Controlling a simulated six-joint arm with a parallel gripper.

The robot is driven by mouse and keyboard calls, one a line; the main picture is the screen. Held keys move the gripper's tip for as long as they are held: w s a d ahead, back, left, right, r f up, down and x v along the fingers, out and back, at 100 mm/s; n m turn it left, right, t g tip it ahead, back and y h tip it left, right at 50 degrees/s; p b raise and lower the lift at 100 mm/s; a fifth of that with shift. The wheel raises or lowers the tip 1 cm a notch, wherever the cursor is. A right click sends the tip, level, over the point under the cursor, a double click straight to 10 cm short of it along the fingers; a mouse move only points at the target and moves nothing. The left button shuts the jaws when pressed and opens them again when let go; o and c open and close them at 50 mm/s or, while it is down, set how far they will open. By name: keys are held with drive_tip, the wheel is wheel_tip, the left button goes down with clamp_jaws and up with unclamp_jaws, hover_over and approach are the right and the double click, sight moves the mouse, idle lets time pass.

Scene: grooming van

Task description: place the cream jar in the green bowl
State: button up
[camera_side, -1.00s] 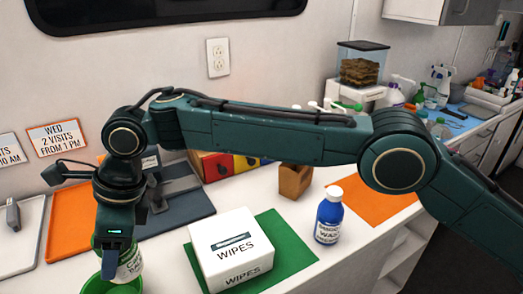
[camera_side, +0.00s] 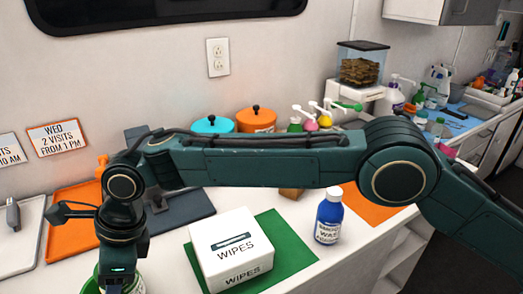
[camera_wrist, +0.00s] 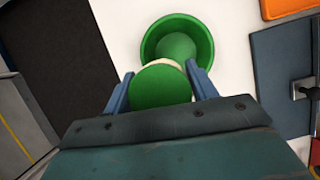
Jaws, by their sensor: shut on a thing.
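My gripper (camera_side: 118,284) is low at the bottom left of the side view, shut on the cream jar (camera_side: 139,284). The jar is white with a label; its round green lid (camera_wrist: 160,86) sits between the two blue fingers in the wrist view. The green bowl (camera_wrist: 205,45) lies on the white counter, and the jar overlaps its near rim in that view. Only a sliver of the bowl (camera_side: 88,286) shows in the side view. The lower jar is cut off there, so I cannot tell whether it touches the bowl.
A white wipes box (camera_side: 232,250) stands on a green mat (camera_side: 285,250) to the right, with a blue bottle (camera_side: 328,217) beside it. A dark mat (camera_side: 190,206) and an orange tray (camera_side: 68,210) lie behind. Bare counter (camera_side: 170,255) separates my gripper from the wipes box.

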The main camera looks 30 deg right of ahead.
drive_tip(key=shift+f, duration=0.25)
drive_tip(key=o, duration=1.1)
drive_tip(key=shift+r, duration=0.2)
drive_tip(key=v, duration=1.2)
